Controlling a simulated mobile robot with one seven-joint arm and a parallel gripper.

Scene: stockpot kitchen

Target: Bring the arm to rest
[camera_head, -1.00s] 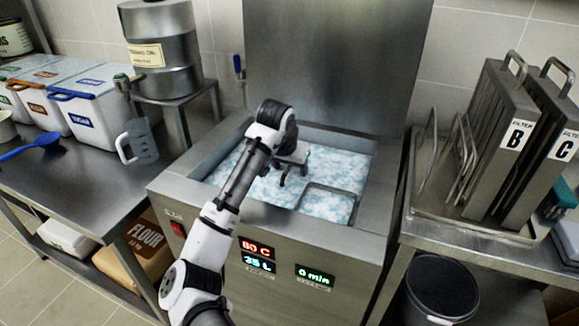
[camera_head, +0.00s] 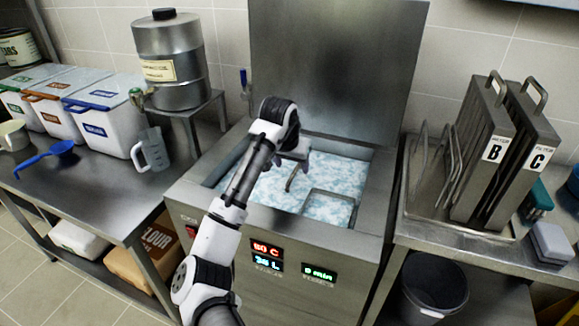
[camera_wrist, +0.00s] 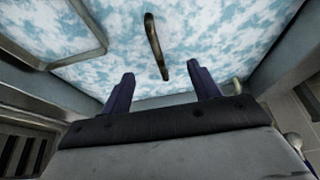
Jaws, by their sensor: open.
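My arm reaches over the open steel vat (camera_head: 352,243). My gripper (camera_wrist: 162,86) hangs above the vat, pointing down at blue-white mottled, foamy liquid (camera_head: 338,172). Its two dark blue fingers stand wide apart in the wrist view with nothing between them. A thin curved handle (camera_wrist: 156,47) rises from the liquid just beyond the fingertips, apart from them; it also shows in the head view (camera_head: 292,178), just below the gripper. What the handle belongs to is hidden under the liquid. In the head view the fingers are too small to make out clearly.
The vat's raised lid (camera_head: 335,65) stands behind the arm. At right, filters B (camera_head: 484,165) and C (camera_head: 525,165) stand in a tray by a wire rack.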

